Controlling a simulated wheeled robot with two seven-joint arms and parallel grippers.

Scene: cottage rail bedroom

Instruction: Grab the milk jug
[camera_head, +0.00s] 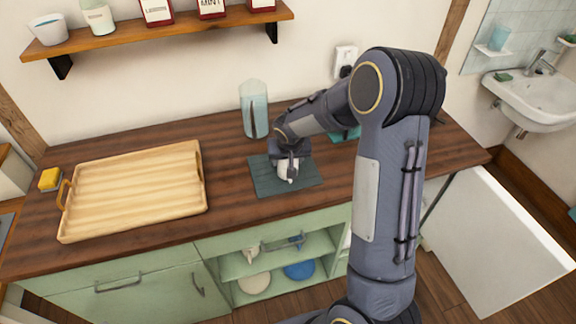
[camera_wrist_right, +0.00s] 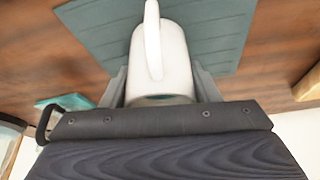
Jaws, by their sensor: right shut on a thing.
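The white milk jug (camera_head: 287,172) stands on the dark green mat (camera_head: 262,184) on the wooden counter. My right gripper (camera_head: 289,158) reaches down over it, with its fingers shut on the jug. In the right wrist view, the white jug (camera_wrist_right: 172,72) sits between the two grey fingers of the right gripper (camera_wrist_right: 162,88), its handle pointing away from the gripper. The gripper hides part of the jug in the head view. My left gripper is not in view.
A wooden tray (camera_head: 135,222) lies on the left of the counter, with a yellow sponge (camera_head: 50,179) beside it. A tall glass container (camera_head: 254,92) stands behind the mat. A wall shelf (camera_head: 170,32) holds cups and tins. Counter between tray and mat is clear.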

